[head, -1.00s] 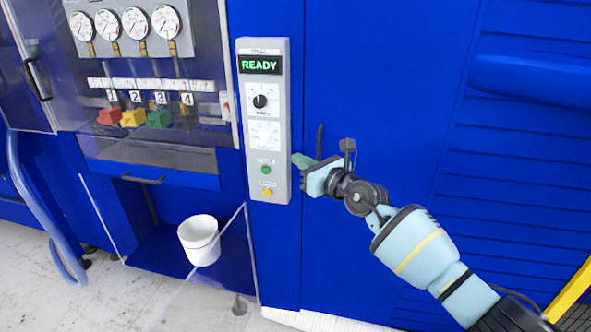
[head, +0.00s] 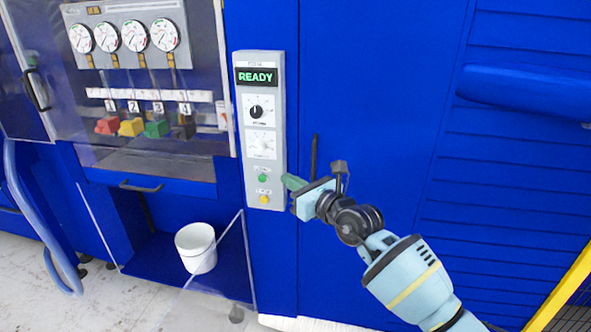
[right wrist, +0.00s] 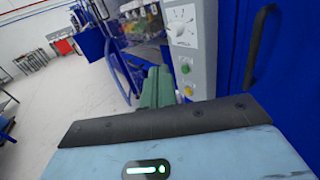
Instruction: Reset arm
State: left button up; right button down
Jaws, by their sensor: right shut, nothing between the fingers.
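My right arm comes in from the lower right in the head view. Its right gripper (head: 287,182) has green fingers closed together with nothing in them. The fingertips are close to the lower right edge of the grey control panel (head: 263,130), beside the green button (head: 262,178) and above the yellow button (head: 263,199). I cannot tell whether they touch the panel. The panel display (head: 257,77) reads READY in green. In the right wrist view the shut green fingers (right wrist: 157,86) point ahead, just left of the panel's buttons. My left gripper is not in view.
The blue machine has a black door handle (head: 314,155) near my gripper. At left are gauges (head: 122,37) and coloured handles (head: 132,127) behind a clear cover. A white bucket (head: 196,247) stands on a low blue shelf. A yellow bar (head: 562,285) is at lower right.

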jog(key=s+d+f+m+t+h, duration=0.1)
jog(key=s+d+f+m+h, duration=0.2)
jog(key=s+d+f+m, duration=0.45)
jog(key=s+d+f+m+t+h, duration=0.1)
jog(key=s+d+f+m+h, duration=0.3)
jog(key=f+m, duration=0.65)
jog(key=s+d+f+m+t+h, duration=0.1)
jog(key=s+d+f+m, duration=0.3)
jog(key=s+f+m, duration=0.55)
jog(key=s+d+f+m+g+h, duration=0.1)
jog(key=s+d+f+m+g, duration=0.1)
jog(key=s+m, duration=0.3)
jog(key=s+d+f+m+g+h, duration=0.1)
jog(key=s+d+f+m, duration=0.3)
jog(key=s, duration=0.6)
jog(key=s+d+f+m+g, duration=0.3)
jog(key=s+f+m, duration=0.2)
jog(key=s+m, duration=0.1)
jog(key=shift+s+d+f+h, duration=0.15)
jog(key=shift+s+d+h, duration=0.2)
jog(key=shift+s, duration=0.3)
